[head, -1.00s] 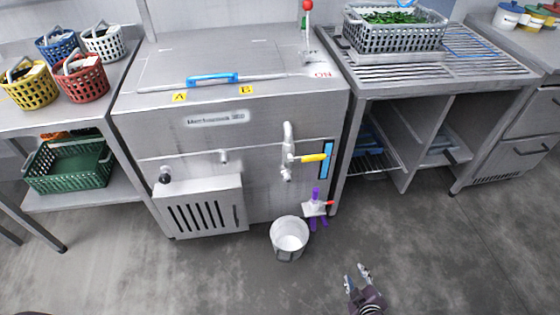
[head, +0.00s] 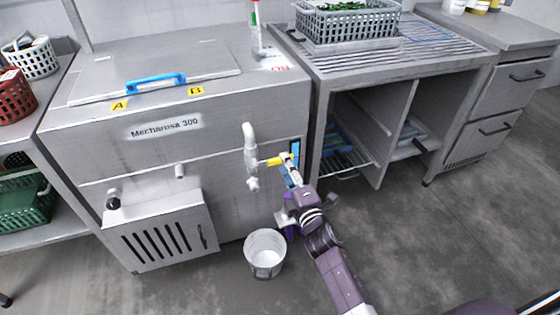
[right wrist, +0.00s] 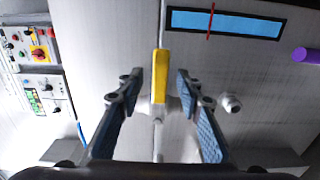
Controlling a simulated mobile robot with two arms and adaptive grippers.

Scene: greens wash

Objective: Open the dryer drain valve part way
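The drain valve's yellow lever (head: 278,161) sticks out to the right from the white pipe (head: 250,150) on the front of the steel dryer (head: 130,160). My right gripper (head: 288,173) is at the lever's free end. In the right wrist view the yellow lever (right wrist: 160,76) stands upright between the two spread fingers of my right gripper (right wrist: 160,100), with a gap on each side. The fingers are open and not closed on it. My left gripper is not in view.
A white bucket (head: 265,254) stands on the floor below the pipe. A blue strip gauge (head: 296,150) with a red mark is right of the lever, and it shows in the right wrist view (right wrist: 240,24). A purple fitting (right wrist: 305,55) is nearby. Open floor lies to the right.

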